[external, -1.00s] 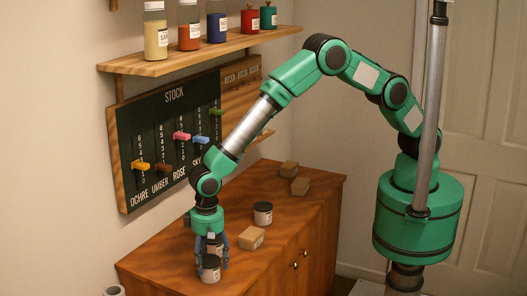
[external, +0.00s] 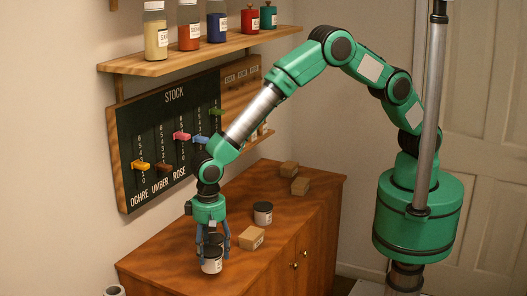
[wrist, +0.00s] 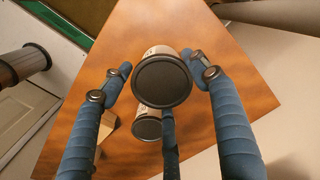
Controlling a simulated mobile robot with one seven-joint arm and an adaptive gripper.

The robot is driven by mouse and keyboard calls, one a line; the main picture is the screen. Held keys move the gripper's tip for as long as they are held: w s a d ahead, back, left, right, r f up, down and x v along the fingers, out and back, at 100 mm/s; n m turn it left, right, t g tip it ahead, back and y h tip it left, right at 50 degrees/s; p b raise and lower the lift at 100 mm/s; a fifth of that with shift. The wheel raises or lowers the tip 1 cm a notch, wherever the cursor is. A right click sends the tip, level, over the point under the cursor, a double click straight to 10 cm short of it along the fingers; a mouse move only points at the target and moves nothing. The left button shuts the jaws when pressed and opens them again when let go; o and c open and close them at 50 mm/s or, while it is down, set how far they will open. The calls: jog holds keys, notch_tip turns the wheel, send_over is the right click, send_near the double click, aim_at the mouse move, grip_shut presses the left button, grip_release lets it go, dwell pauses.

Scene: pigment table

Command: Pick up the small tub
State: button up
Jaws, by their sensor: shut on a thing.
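The small tub (external: 212,267), pale with a dark lid and a label, is between the fingertips of my gripper (external: 213,254) at the near left of the wooden cabinet top. In the wrist view, the tub's round black lid (wrist: 162,82) faces the camera between the blue fingers of my gripper (wrist: 165,78). The gripper is shut on it. The tub looks slightly raised, though the gap under it is hard to see. A darker shape above it between the fingers is unclear.
A second dark-lidded tub (external: 263,215) stands behind a cardboard box (external: 251,238), right of my gripper. The stock board (external: 125,150) and shelf (external: 180,63) are on the wall at left.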

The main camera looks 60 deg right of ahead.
jog(key=s+d+r, duration=0.1)
jog(key=s+d, duration=0.8)
jog(key=d, duration=0.3)
jog(key=shift+s+p, duration=0.25)
jog(key=shift+p, duration=0.15)
jog(key=shift+r, duration=0.1)
dwell(0.3)
jog(key=shift+m, duration=0.7)
jog(key=w+d+r, duration=0.4)
jog(key=w+d, duration=0.3)
jog(key=w, duration=0.1)
jog(key=w+d+r+p, duration=0.1)
jog(key=w+d+r, duration=0.4)
jog(key=w+d, duration=0.2)
jog(key=w+d+r+p, duration=0.1)
jog(key=w+d+r, duration=0.3)
jog(key=w+d, duration=0.3)
jog(key=shift+w+d+r, duration=0.1)
jog(key=shift+w+d, duration=0.1)
jog(key=shift+w, duration=0.45)
jog(key=shift+w+d+r, duration=0.1)
jog(key=shift+w+d, duration=0.05)
jog(key=shift+w, duration=0.45)
jog(key=shift+f, duration=0.1)
notch_tip(320, 180, down, 14)
jog(key=shift+f, duration=0.1)
